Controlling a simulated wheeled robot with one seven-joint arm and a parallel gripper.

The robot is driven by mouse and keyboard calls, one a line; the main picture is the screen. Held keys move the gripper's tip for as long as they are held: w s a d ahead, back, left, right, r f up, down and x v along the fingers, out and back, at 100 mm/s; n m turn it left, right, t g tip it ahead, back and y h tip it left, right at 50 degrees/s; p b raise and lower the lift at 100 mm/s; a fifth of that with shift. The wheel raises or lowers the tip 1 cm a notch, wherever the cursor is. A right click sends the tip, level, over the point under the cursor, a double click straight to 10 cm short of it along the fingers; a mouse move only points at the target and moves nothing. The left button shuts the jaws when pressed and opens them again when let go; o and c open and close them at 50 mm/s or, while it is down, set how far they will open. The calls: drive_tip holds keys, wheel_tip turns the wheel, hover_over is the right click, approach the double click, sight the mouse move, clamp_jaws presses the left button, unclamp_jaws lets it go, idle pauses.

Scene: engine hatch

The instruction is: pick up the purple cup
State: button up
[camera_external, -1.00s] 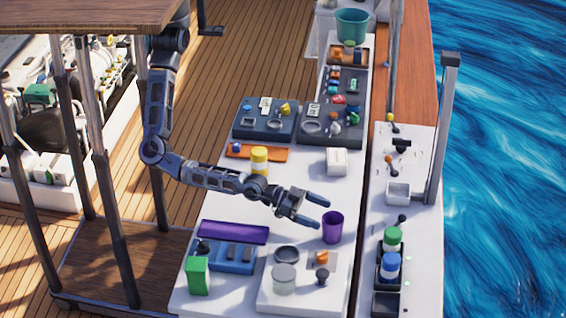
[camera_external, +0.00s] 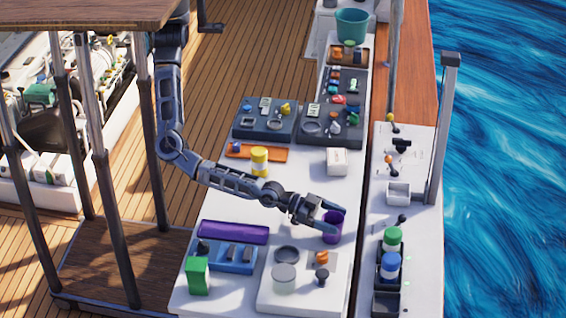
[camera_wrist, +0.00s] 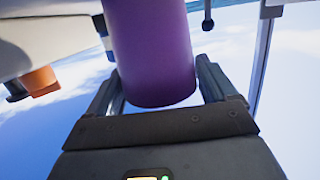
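The purple cup (camera_external: 332,229) stands upright on the white table in the external view, near its right edge. My gripper (camera_external: 333,220) has its fingers at the cup, one on either side of it. In the wrist view the cup (camera_wrist: 150,50) fills the upper middle, between the two fingers of my gripper (camera_wrist: 160,85). The fingers are spread, with a narrow gap showing between the cup and each of them. Part of the cup is hidden by a finger in the external view.
A purple bar (camera_external: 233,232) lies left. A white box (camera_external: 337,161) and a yellow cup (camera_external: 259,162) stand farther back. A gap runs along the table's right edge.

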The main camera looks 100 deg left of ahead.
drive_tip(key=c, duration=0.7)
